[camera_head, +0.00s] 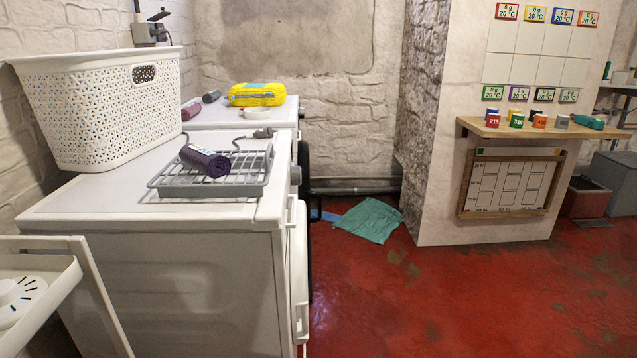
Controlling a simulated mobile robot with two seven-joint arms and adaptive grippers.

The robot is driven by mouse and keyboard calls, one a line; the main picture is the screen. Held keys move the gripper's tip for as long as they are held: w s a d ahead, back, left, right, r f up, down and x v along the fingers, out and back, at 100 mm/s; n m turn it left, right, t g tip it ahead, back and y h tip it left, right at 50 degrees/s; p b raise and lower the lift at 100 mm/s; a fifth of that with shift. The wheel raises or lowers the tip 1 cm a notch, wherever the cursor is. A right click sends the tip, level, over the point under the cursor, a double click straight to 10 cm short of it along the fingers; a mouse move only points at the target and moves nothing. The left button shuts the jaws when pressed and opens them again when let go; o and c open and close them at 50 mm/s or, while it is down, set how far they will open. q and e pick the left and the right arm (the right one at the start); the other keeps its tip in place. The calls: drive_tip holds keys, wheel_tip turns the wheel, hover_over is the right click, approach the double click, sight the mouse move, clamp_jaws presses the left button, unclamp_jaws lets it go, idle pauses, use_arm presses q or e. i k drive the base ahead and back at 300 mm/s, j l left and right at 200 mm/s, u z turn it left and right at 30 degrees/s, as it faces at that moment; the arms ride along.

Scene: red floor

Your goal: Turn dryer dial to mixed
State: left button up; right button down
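Two white appliances stand along the left wall. The near white machine (190,270) shows its side and a narrow slice of its front. A grey knob (296,175) sticks out near the top of that front, seen edge-on, so its setting cannot be read. The far white machine (240,116) stands behind it, its front mostly hidden. I cannot tell from this view which one is the dryer. Neither of my grippers is in view.
A white basket (105,115) and a grey rack (235,180) with a dark purple roll (204,160) sit on the near machine. A green cloth (370,220) lies on the floor. A wooden shelf (540,130) holds small coloured blocks. The red floor (440,300) is clear at right.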

sight(296, 171)
drive_tip(key=l+u, duration=0.3)
drive_tip(key=l, duration=0.35)
drive_tip(key=k+l+u, duration=0.15)
drive_tip(key=l+u, duration=0.15)
drive_tip(key=l, duration=0.3)
